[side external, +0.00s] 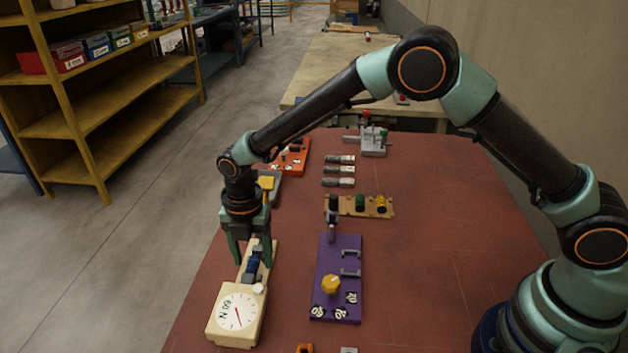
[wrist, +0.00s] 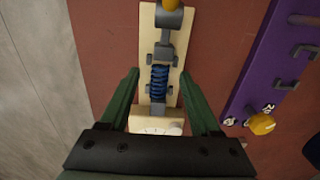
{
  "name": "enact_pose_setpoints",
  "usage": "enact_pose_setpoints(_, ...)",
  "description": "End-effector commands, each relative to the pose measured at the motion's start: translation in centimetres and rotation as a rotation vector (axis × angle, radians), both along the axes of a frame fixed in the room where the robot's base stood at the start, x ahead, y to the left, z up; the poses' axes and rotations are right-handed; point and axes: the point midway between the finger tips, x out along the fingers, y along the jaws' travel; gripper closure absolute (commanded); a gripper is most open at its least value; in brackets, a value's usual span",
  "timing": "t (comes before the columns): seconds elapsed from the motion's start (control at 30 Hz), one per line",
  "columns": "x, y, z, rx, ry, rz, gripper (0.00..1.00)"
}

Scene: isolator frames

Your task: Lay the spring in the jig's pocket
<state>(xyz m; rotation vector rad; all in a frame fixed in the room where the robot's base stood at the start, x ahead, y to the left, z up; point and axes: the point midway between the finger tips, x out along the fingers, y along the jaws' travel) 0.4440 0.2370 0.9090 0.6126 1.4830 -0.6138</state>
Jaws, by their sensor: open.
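A dark blue coil spring (wrist: 160,88) lies lengthwise on a pale wooden fixture (wrist: 146,60), between grey metal parts at its two ends. The spring also shows small in the side view (side external: 252,267). The fixture has a round white dial (side external: 237,311) marked 60 N at its near end. My gripper (wrist: 160,74) is open, with one green finger on each side of the fixture. In the side view my gripper (side external: 251,258) points down over the spring. I see a gap between each finger and the spring. I cannot tell which part is the jig's pocket.
A purple board (side external: 325,262) with grey handles and a yellow knob (side external: 331,284) stands to the right. Behind are a wooden rack (side external: 345,210) with coloured cylinders, several silver cylinders (side external: 339,170) and an orange-red tray (side external: 289,164). The red tabletop (side external: 430,260) is clear on the right.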

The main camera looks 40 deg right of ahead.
Motion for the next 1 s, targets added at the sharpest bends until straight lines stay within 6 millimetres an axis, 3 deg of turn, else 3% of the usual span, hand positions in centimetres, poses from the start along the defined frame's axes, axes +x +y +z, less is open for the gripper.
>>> enact_pose_setpoints(0.27, 0.0, 0.0, -0.4, 0.001, -0.001, 0.0, 0.36)
enact_pose_setpoints(0.33, 0.0, 0.0, -0.4, 0.001, -0.001, 0.0, 0.55)
enact_pose_setpoints(0.43, 0.0, 0.0, -0.4, 0.001, -0.001, 0.0, 0.94)
enact_pose_setpoints(0.47, 0.0, 0.0, -0.4, 0.001, -0.001, 0.0, 1.0)
enact_pose_setpoints(0.83, 0.1, 0.0, -0.2, 0.001, -0.002, 0.0, 1.0)
enact_pose_setpoints(1.0, 0.1, 0.0, 1.1, 0.001, -0.003, 0.0, 1.0)
